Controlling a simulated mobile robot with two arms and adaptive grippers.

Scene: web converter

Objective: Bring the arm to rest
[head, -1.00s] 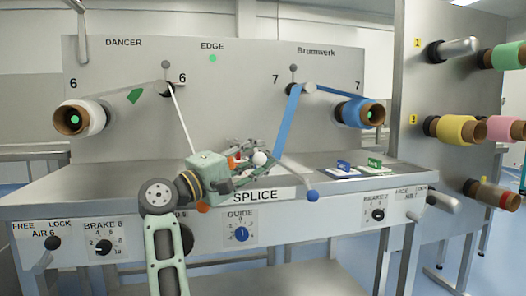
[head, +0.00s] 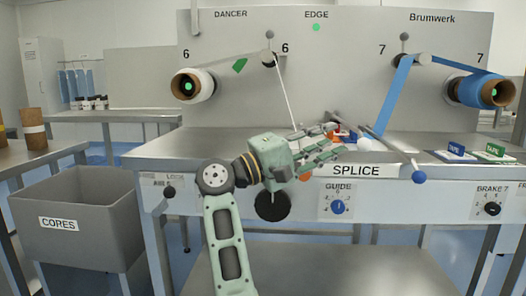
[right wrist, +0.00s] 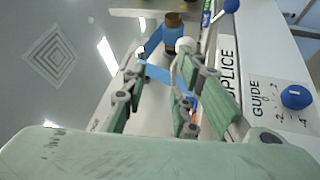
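My right gripper (head: 330,146) is over the front of the splice table (head: 190,150), just left of and above the SPLICE label (head: 356,171). Its fingers are apart, with a gap between them and nothing seen held. In the right wrist view the open fingers (right wrist: 160,95) frame the blue web and the table edge. My right arm (head: 228,245) reaches up from the bottom of the head view. My left gripper is not in view.
Small orange and white items (head: 342,131) lie behind the fingers, partly hidden. A blue-knobbed lever (head: 419,177) sticks out at the right. The blue web (head: 396,100) hangs from its roller. A grey CORES bin (head: 110,215) stands left; the floor between is open.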

